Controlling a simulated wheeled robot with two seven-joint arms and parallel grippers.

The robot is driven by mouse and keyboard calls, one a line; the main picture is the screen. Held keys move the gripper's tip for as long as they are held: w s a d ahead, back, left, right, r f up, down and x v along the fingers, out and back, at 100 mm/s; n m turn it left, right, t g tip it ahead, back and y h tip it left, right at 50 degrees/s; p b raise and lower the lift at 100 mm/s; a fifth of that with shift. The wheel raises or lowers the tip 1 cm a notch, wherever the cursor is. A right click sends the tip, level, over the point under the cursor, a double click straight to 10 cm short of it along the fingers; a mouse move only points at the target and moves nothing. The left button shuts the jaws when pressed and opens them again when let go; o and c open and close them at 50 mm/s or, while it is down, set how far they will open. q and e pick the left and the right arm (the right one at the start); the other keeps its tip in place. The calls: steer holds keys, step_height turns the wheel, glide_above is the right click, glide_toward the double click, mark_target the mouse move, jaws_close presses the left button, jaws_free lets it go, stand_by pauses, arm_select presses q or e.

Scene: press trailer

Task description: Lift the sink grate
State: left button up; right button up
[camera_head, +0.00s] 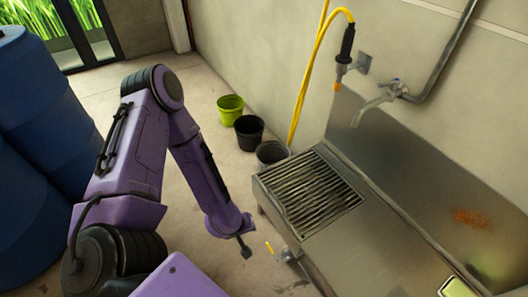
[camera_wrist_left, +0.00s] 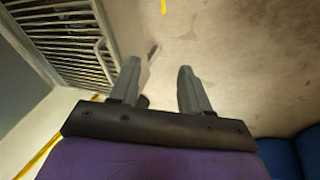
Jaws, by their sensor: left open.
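The sink grate (camera_head: 311,192) is a dark slatted metal grate lying flat on the left end of the steel sink. It also shows at the upper left of the left wrist view (camera_wrist_left: 68,40). My left gripper (camera_head: 246,252) hangs just left of the sink's front left corner, apart from the grate. In the left wrist view my left gripper (camera_wrist_left: 157,72) has its two grey fingers spread with nothing between them. The left fingertip appears close to the sink's edge. My right gripper is in neither view.
The steel sink (camera_head: 375,255) runs along the wall, with a tap (camera_head: 380,100) and a yellow hose (camera_head: 306,85) above. Several buckets, one a green bucket (camera_head: 230,108), stand behind its left end. Blue barrels (camera_head: 40,110) stand at far left. Bare floor lies between.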

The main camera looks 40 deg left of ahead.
arm_select(q)
steer(key=w+a+f+n+t+h+b, duration=0.25)
steer(key=w+f+b, duration=0.3)
steer(key=w, duration=0.35)
steer(key=t+h+b, duration=0.1)
steer(key=t+b, duration=0.2)
steer(key=b, duration=0.2)
glide_toward(276, 199)
steer(key=b+x, duration=0.9)
steer(key=b, duration=0.3)
steer(key=shift+f, duration=0.35)
steer(key=shift+w+d+f+n+b, duration=0.25)
steer(key=shift+w+b, duration=0.2)
steer(key=shift+b, duration=0.2)
steer(key=shift+r, duration=0.1)
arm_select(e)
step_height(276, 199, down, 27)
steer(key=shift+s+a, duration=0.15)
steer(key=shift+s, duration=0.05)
arm_select(q)
steer(key=shift+w, duration=0.1)
jaws_close()
